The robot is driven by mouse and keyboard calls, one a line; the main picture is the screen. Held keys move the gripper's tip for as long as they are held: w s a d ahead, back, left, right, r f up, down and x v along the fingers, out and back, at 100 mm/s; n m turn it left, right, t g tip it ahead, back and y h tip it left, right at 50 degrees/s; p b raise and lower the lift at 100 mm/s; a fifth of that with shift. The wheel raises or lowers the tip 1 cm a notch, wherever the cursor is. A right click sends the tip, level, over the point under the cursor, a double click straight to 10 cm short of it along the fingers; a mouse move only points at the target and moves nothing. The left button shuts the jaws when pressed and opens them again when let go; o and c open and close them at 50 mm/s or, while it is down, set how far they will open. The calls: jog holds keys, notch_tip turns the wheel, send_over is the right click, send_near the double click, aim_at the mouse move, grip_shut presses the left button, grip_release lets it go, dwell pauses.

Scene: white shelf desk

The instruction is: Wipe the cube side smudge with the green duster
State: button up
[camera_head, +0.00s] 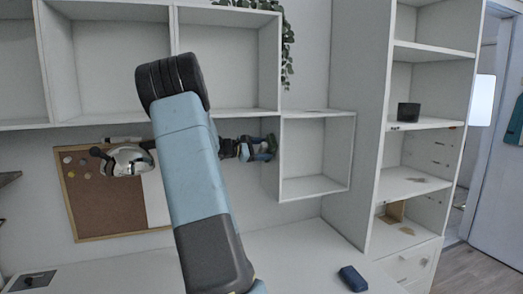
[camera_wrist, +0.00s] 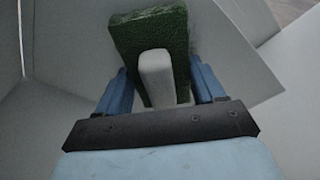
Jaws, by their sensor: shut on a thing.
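The green duster (camera_wrist: 150,32) fills the top middle of the wrist view, with its pale grey handle (camera_wrist: 157,78) between the blue fingers of my gripper (camera_wrist: 161,86). My gripper is shut on that handle. In the head view my gripper (camera_head: 262,148) is at the left side of the white open cube (camera_head: 315,113) under the upper shelves. No smudge on the cube side can be made out.
A corkboard (camera_head: 105,200) hangs on the wall at left. A dark blue object (camera_head: 353,279) lies on the white desk (camera_head: 300,250), which is mostly clear. A plant (camera_head: 288,45) hangs above the cube.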

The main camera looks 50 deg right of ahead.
aim_at(277, 152)
jog(key=shift+s+a, duration=0.45)
jog(key=shift+s, duration=0.4)
jog(key=shift+s+a, duration=0.5)
jog(key=shift+s, duration=0.4)
jog(key=shift+s+a, duration=0.45)
jog(key=shift+s, duration=0.4)
jog(key=shift+w+d, duration=0.55)
jog(key=shift+w, duration=0.3)
jog(key=shift+w+d, duration=0.55)
jog(key=shift+w, duration=0.3)
jog(key=shift+w+d, duration=0.4)
jog(key=shift+w, duration=0.4)
jog(key=shift+w+d, duration=0.35)
jog(key=shift+w, duration=0.4)
jog(key=v, duration=0.6)
jog(key=shift+w+f, duration=0.35)
jog(key=shift+v, duration=1.4)
jog(key=shift+w+f, duration=0.1)
jog(key=shift+f, duration=0.05)
